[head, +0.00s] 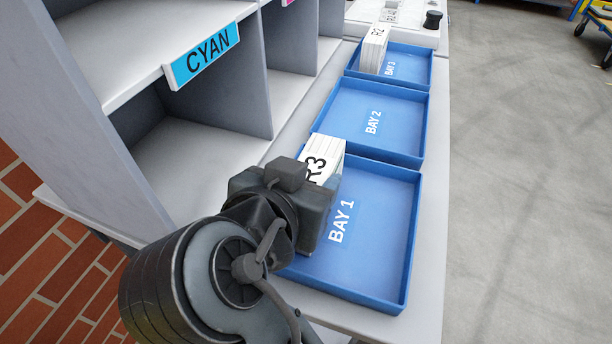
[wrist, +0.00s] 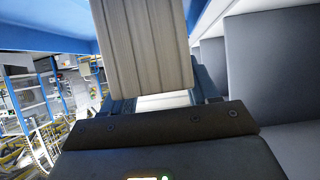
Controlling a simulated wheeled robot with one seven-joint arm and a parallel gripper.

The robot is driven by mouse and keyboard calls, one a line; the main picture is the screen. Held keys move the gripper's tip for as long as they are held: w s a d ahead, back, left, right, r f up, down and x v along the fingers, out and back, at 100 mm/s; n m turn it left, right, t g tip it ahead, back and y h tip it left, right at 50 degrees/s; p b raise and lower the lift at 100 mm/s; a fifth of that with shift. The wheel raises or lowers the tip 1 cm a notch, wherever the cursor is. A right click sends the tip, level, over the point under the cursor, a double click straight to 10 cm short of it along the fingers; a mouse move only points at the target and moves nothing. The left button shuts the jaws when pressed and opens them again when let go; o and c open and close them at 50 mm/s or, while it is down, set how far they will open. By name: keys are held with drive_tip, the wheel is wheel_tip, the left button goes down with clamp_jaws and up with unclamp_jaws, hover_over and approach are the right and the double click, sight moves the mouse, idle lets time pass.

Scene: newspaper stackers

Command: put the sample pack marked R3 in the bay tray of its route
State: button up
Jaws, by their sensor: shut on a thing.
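The white sample pack marked R3 (head: 324,160) shows at the far side of my gripper (head: 318,190) in the head view. My gripper is shut on it above the left part of the blue tray marked BAY 1 (head: 385,240). In the wrist view the pack (wrist: 146,45) stands up between the two fingers of my gripper (wrist: 162,100). Part of the pack's lower side is hidden by my gripper in the head view. The tray marked BAY 2 (head: 375,110) is empty. The tray marked BAY 3 (head: 408,70) holds a white pack marked R2 (head: 374,50).
Grey shelving (head: 110,60) with a cyan sign reading CYAN (head: 203,56) stands close on the left. The trays sit in a row on a light counter (head: 431,200). A small black object (head: 432,20) stands at the far end. Open floor lies to the right.

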drive_tip(key=o, duration=1.5)
drive_tip(key=shift+c, duration=0.2)
drive_tip(key=v, duration=1.2)
